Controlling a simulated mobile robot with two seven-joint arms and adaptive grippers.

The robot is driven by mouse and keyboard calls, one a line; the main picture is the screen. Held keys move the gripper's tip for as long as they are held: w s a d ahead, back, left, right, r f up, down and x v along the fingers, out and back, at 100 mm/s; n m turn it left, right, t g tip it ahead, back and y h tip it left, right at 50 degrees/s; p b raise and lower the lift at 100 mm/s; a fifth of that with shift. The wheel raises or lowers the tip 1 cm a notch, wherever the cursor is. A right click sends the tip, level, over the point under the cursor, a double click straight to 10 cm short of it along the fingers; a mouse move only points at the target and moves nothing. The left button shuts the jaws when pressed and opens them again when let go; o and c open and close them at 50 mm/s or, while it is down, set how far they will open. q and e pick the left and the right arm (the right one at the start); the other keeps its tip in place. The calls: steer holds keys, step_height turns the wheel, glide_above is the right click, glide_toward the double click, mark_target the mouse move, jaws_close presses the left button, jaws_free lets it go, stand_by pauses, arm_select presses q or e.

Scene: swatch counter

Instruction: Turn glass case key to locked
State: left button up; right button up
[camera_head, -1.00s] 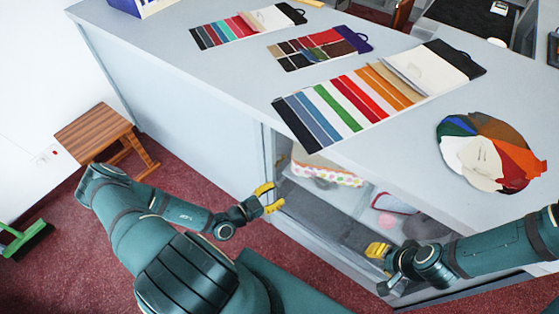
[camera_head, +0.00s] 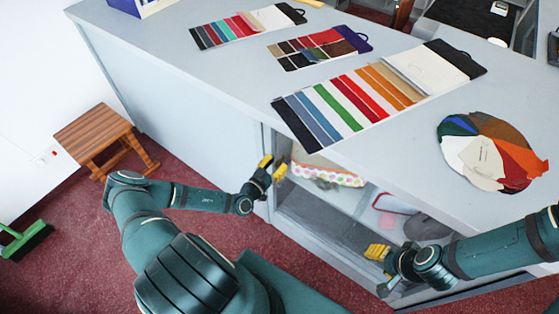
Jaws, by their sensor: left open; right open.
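The glass case (camera_head: 340,205) is the front of the counter below its top, with shelves showing behind it. No key or lock can be made out; my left gripper may cover that spot. My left gripper (camera_head: 272,168) is open, with yellow fingers, at the upper left edge of the case front, near the frame post. I cannot tell whether it touches anything. My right gripper (camera_head: 377,252) is open and empty in front of the lower right part of the case.
The counter top (camera_head: 225,80) carries several colour swatch cards (camera_head: 345,105) and a round fan of swatches (camera_head: 490,150). Inside the case lies a dotted item (camera_head: 328,174). A wooden stool (camera_head: 95,130) and a green broom (camera_head: 22,240) stand on the red floor at left.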

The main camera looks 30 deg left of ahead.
arm_select(q)
steer(key=shift+w+d, duration=0.1)
steer(key=shift+w, duration=0.9)
jaws_close()
